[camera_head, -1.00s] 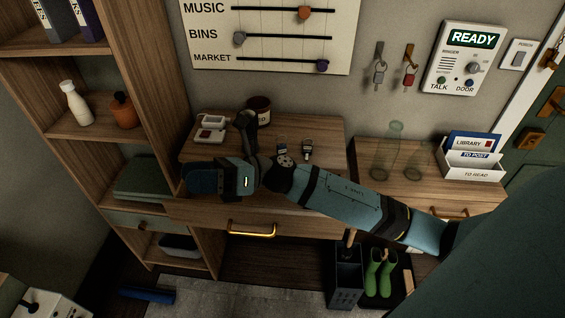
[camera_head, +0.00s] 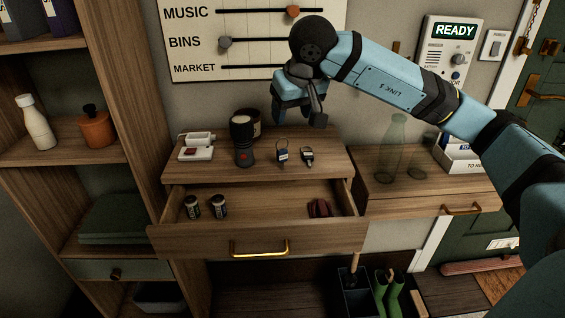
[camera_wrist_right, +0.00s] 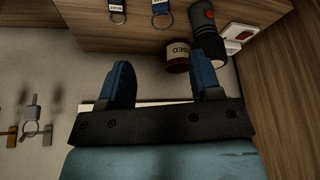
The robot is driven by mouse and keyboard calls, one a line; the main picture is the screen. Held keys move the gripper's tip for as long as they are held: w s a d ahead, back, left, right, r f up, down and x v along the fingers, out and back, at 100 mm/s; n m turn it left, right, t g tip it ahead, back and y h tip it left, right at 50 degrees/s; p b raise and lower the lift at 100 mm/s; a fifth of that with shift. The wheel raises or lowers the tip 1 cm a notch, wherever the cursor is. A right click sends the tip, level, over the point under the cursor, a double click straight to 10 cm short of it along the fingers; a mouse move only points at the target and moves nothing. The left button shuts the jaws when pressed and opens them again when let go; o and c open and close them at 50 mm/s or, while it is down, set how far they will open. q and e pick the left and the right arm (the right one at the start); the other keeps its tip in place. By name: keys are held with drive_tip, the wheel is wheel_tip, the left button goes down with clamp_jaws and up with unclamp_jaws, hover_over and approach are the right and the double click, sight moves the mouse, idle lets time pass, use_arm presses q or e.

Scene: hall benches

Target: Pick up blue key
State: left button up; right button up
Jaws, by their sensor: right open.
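The blue key (camera_head: 282,154), with a blue tag and a ring, lies on the desk top right of the dark flashlight. In the right wrist view its tag (camera_wrist_right: 162,8) is at the top edge, partly cut off. A second key (camera_head: 307,156) with a dark tag lies just right of it. My right gripper (camera_head: 300,112) is open and empty, raised in front of the wall above the keys. In the right wrist view its two blue fingers (camera_wrist_right: 165,82) stand wide apart with nothing between them. My left gripper is out of view.
The flashlight (camera_head: 243,142), a dark cup (camera_head: 254,119) and a white device (camera_head: 196,147) stand left of the keys. The drawer (camera_head: 170,238) below is open, with batteries and a dark red item inside. Glass vessels (camera_head: 391,146) stand to the right.

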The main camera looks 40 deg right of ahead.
sight(282, 149)
drive_tip(key=x, duration=0.4)
drive_tip(key=b+x, duration=0.1)
drive_tip(key=x, duration=0.3)
drive_tip(key=b+x, duration=0.1)
drive_tip(key=x, duration=0.3)
drive_tip(key=shift+s+a+f, duration=0.15)
drive_tip(key=shift+s+f, duration=0.1)
drive_tip(key=shift+f, duration=0.2)
drive_tip(key=shift+w+f, duration=0.2)
drive_tip(key=shift+f, duration=0.1)
drive_tip(key=c, duration=0.9)
drive_tip(key=shift+c, duration=0.2)
drive_tip(key=shift+r, duration=0.2)
